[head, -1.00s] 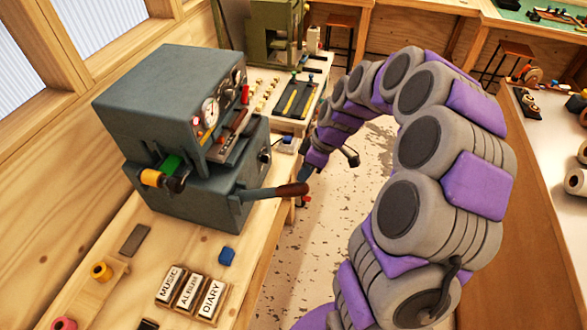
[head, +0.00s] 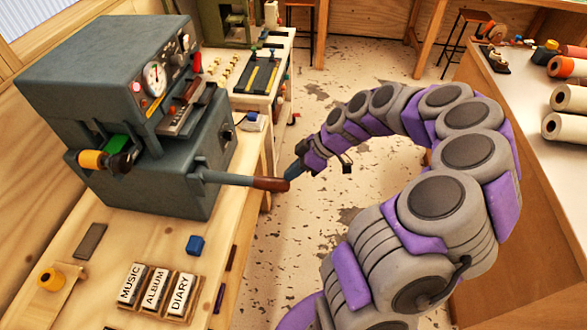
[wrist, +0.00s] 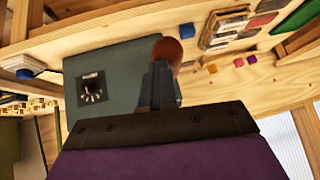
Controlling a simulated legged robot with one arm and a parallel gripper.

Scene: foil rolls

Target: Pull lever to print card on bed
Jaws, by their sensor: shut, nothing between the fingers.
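The blue-grey printing machine (head: 120,95) stands on the wooden bench, with a dial and a yellow foil roll (head: 92,160) on its front. Its lever (head: 232,179) sticks out to the right, roughly level, ending in a brown handle (head: 270,184). My gripper (head: 291,173) is shut and empty, right beside the handle's tip. In the wrist view the shut fingers (wrist: 158,85) overlap the round brown end of the handle (wrist: 168,52); I cannot tell whether they touch. The card and the bed cannot be made out.
Type blocks reading MUSIC, ALBUM and DIARY (head: 155,288) and a blue block (head: 195,245) lie on the bench in front of the machine. A second bench with rolls (head: 568,98) stands at the right.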

